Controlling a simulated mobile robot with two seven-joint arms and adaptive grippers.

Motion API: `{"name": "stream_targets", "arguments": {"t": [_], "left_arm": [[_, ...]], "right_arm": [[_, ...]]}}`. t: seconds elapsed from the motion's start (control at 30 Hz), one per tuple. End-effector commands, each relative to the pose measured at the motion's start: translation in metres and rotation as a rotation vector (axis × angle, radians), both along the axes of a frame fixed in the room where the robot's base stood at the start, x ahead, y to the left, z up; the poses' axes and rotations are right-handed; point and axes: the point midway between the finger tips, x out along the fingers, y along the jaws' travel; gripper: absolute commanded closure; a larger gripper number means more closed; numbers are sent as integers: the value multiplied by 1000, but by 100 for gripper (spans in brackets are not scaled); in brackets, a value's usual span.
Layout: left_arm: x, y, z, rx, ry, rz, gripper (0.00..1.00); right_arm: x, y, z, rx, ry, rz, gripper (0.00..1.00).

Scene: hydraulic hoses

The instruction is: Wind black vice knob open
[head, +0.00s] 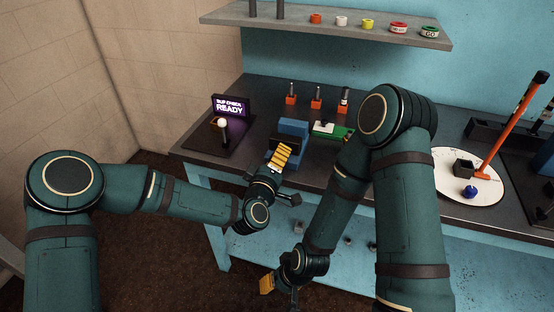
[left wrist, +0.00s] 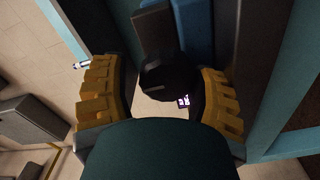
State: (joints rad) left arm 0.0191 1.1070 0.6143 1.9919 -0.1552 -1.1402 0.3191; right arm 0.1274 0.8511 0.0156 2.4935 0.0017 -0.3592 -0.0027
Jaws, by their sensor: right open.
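The blue vice (head: 293,129) stands at the bench's front edge in the head view; part of its blue body (left wrist: 198,30) shows in the left wrist view. My left gripper (head: 270,160) is in front of the vice and hides the knob in the head view. In the left wrist view the round black knob (left wrist: 165,78) lies between the yellow fingers of my left gripper (left wrist: 160,98). The fingers are apart, with a clear gap at the left finger; contact at the right finger cannot be told. My right gripper (head: 268,285) is open, low in front of the bench.
A lit screen reading "READY" (head: 231,106) stands left of the vice on the dark bench. A green board (head: 333,131) and several orange-based posts (head: 317,101) are behind and right. A white round plate (head: 455,198) is further right. A shelf (head: 330,28) hangs above.

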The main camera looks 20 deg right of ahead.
Motion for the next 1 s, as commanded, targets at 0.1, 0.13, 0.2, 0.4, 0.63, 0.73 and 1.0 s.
{"name": "stream_targets", "arguments": {"t": [0.1,0.13,0.2,0.4,0.63,0.73,1.0], "left_arm": [[0,3,-9,10,17,3,19],[0,3,-9,10,17,3,19],[0,3,-10,11,18,3,19],[-5,6,-11,13,22,2,19],[-30,22,-10,12,20,1,19],[-43,30,-7,10,14,0,19],[-65,44,-3,5,6,0,19]], "right_arm": [[0,0,-1,0,0,0,53],[0,0,-1,0,0,0,53],[0,0,-1,0,0,0,53],[0,0,-1,0,0,0,53],[0,0,-1,0,0,0,53],[0,0,-1,0,0,0,53],[0,0,0,0,0,0,53]]}}
